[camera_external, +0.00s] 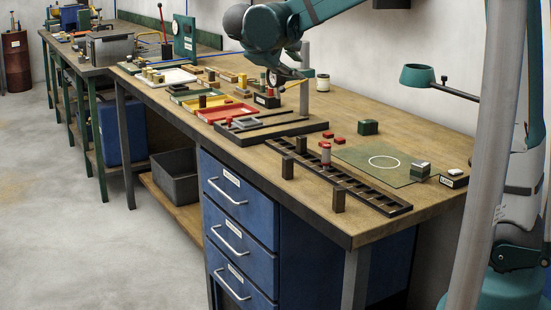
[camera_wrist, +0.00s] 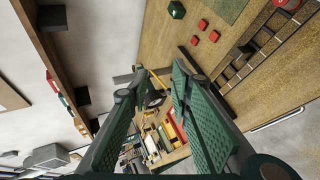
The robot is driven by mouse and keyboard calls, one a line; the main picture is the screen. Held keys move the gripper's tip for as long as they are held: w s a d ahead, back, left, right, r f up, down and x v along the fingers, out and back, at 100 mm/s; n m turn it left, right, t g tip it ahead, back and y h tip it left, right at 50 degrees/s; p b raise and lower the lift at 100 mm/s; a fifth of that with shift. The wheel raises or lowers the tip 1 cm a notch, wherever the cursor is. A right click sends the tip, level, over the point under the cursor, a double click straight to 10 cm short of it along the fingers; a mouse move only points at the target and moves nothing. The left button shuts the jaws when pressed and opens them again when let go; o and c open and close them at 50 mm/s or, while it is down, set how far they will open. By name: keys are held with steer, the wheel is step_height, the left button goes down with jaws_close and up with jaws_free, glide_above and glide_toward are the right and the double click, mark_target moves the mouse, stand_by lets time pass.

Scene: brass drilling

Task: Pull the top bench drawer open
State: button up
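The blue bench drawer unit is under the near end of the wooden bench. Its top drawer (camera_external: 241,207) looks shut, with a pale bar handle (camera_external: 227,192) and a label on its front. A pale curved bar (camera_wrist: 276,120), likely a drawer handle, shows at the right of the wrist view. My gripper (camera_external: 286,78) is above the bench top, up and to the right of the drawer and well apart from it. In the wrist view my gripper (camera_wrist: 160,75) has its two green fingers spread, with nothing held between them.
A dark slotted rack (camera_external: 340,180) with upright posts lies along the bench's front edge above the drawers. Red and yellow trays (camera_external: 222,112) and small blocks stand farther back. A grey bin (camera_external: 175,178) is on the lower shelf. The floor before the drawers is clear.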

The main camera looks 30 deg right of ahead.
steer(key=w+a+f+t+h, duration=0.15)
steer(key=w+a+h, duration=0.25)
steer(key=w+a, duration=0.65)
steer(key=w+a+f+h, duration=0.1)
steer(key=a+f+h, duration=0.15)
steer(key=a, duration=0.45)
steer(key=w+a+f+h, duration=0.1)
steer(key=a+f+h, duration=0.15)
steer(key=a, duration=0.45)
step_height(320, 180, down, 36)
steer(key=y, duration=0.1)
steer(key=shift+s+d+f+b, duration=0.15)
steer(key=shift+s+d+b, duration=0.05)
steer(key=shift+d+b, duration=0.25)
steer(key=shift+w+d+t, duration=0.1)
steer(key=shift+t, duration=0.15)
steer(key=b+x, duration=0.1)
steer(key=x, duration=0.6)
steer(key=shift+d+b, duration=0.25)
steer(key=shift+b, duration=0.15)
steer(key=shift+c, duration=0.5)
